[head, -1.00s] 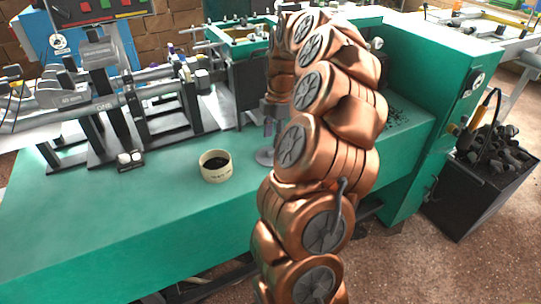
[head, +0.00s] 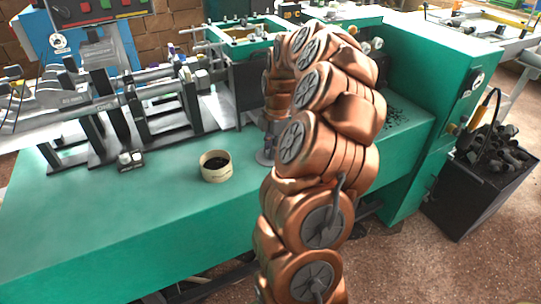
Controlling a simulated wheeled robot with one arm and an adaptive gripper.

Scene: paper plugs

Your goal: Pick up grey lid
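The grey lid (head: 264,158) is a small flat disc on the green machine bed, right of the cream tape roll. Only its left part shows; my gripper and arm cover the rest. My gripper (head: 270,146) points down right over the lid, with its fingertips at or just above it. The fingers are small and partly hidden by my copper arm, so I cannot tell whether they are open or shut, or whether they touch the lid.
A cream tape roll (head: 215,166) stands on the green bed (head: 110,215), left of the lid. Black metal fixtures and bars (head: 110,110) stand behind it. A dark bin of black parts (head: 485,175) is at the right. The bed's front left is clear.

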